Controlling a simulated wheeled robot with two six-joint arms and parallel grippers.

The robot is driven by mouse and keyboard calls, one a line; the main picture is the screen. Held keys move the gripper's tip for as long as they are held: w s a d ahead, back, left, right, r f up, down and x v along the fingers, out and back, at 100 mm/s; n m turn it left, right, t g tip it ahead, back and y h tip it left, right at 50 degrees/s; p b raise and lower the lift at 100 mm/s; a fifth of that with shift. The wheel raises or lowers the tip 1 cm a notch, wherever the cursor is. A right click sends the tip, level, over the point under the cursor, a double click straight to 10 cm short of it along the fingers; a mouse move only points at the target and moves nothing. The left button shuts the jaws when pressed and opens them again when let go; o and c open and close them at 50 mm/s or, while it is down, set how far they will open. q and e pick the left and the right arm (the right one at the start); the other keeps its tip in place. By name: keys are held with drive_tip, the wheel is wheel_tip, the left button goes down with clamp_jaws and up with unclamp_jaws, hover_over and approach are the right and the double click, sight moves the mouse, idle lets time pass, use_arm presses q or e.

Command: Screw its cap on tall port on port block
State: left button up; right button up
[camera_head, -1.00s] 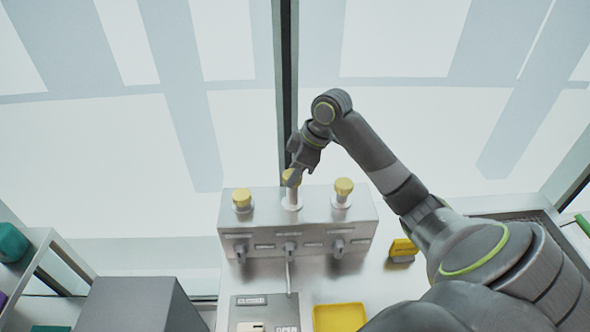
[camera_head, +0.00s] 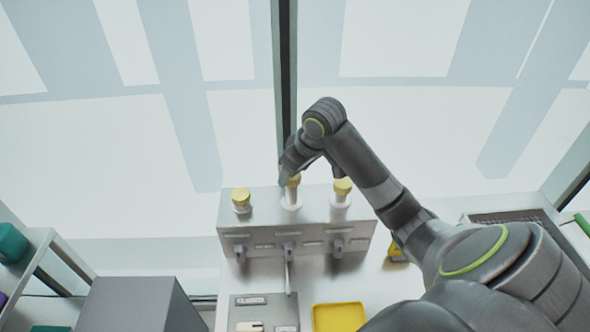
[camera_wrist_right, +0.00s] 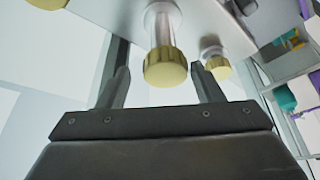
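The port block (camera_head: 297,240) is a silver box with three ports on top. The tall port (camera_head: 291,203) stands in the middle, a pale tube with a yellow cap (camera_head: 294,181) on its top end. In the right wrist view, the cap (camera_wrist_right: 165,70) sits at the end of the tall port's tube (camera_wrist_right: 162,30). My right gripper (camera_wrist_right: 163,82) is open, with one finger on each side of the cap. A gap shows beside the left finger; the right finger is close to the cap, contact unclear. In the head view my right gripper (camera_head: 288,174) partly covers the cap. My left gripper is not in view.
Shorter ports with yellow caps stand left (camera_head: 241,197) and right (camera_head: 342,187) of the tall port. Valve handles (camera_head: 288,250) line the block's front. A yellow tray (camera_head: 339,317) and grey panel (camera_head: 263,312) lie before it. A grey box (camera_head: 140,305) stands front left.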

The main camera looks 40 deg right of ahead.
drive_tip(key=n+y, duration=0.1)
drive_tip(key=n, duration=0.1)
drive_tip(key=shift+a+n, duration=0.1)
drive_tip(key=shift+n, duration=0.3)
drive_tip(key=n+g+y, duration=0.1)
drive_tip(key=n, duration=0.2)
drive_tip(key=n+g+y, duration=0.1)
drive_tip(key=n, duration=0.2)
drive_tip(key=shift+n, duration=0.3)
drive_tip(key=n+g, duration=0.1)
drive_tip(key=n, duration=0.2)
drive_tip(key=shift+c, duration=0.4)
